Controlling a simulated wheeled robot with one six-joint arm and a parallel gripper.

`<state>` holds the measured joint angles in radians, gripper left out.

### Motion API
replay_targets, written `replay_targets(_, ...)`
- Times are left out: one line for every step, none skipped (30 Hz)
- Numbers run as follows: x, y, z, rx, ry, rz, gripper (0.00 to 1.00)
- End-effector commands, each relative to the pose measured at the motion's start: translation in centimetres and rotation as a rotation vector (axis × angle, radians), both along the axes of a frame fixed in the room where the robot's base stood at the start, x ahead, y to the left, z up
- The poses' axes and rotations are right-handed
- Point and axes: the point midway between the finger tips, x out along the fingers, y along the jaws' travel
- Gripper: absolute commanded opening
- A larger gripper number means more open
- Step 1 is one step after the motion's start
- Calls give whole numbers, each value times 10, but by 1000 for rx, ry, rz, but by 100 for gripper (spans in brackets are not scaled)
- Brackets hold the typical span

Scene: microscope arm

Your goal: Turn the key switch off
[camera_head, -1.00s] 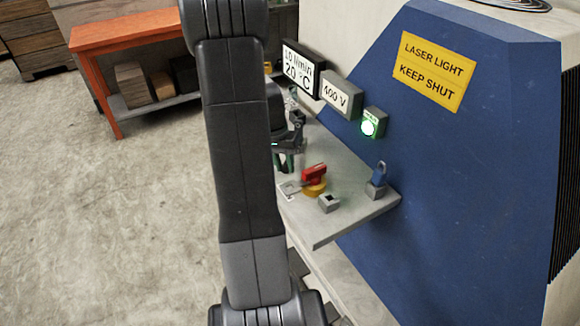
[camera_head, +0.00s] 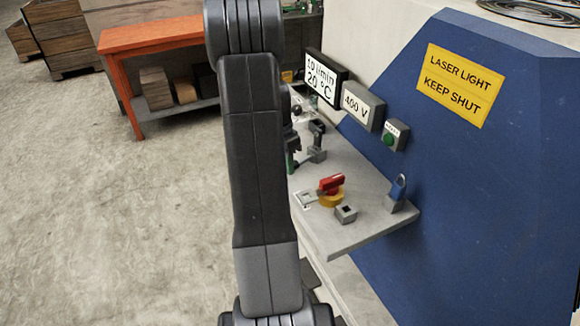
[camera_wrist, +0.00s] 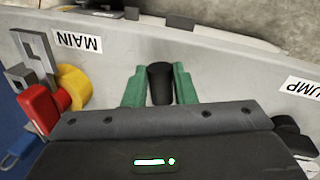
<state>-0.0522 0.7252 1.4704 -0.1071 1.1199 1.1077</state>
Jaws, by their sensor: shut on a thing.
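In the wrist view my gripper (camera_wrist: 159,76) has its two green fingers closed on either side of a short black upright piece (camera_wrist: 161,86). This is likely the key switch's key, but its lower part and any marking are hidden. In the head view my gripper (camera_head: 290,160) is mostly behind my arm, at the shelf's left side. The green lamp (camera_head: 388,139) on the small grey box on the blue wall is dark.
A red handle (camera_head: 331,183) on a yellow base stands on the shelf (camera_head: 345,242); in the wrist view it is beside the MAIN label (camera_wrist: 78,39). A PUMP label (camera_wrist: 301,88) lies at right. A blue padlock (camera_head: 398,188) and grey socket block (camera_head: 346,214) are near the shelf's right end.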

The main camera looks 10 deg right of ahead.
Motion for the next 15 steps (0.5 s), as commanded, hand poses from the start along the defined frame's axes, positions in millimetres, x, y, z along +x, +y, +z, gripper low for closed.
replay_targets(4,1,1,-1,-4,-20,0)
replay_targets(6,2,1,-1,-5,-34,0)
replay_targets(8,3,2,-1,-6,-52,0)
replay_targets(9,3,2,-2,-5,-66,0)
replay_targets(10,4,2,-1,-4,-79,0)
replay_targets(12,5,1,-2,-4,-95,0)
replay_targets(13,6,1,-1,-4,-108,0)
replay_targets(15,6,1,-1,-5,-119,0)
replay_targets(16,7,1,-1,-5,-134,0)
replay_targets(17,7,1,-1,-4,-144,0)
replay_targets(18,8,1,-1,-4,-153,0)
replay_targets(20,8,2,-1,-4,-166,0)
replay_targets(21,9,2,-2,-5,-175,0)
replay_targets(21,9,2,-1,-4,-182,0)
replay_targets(23,9,2,-2,-5,-191,0)
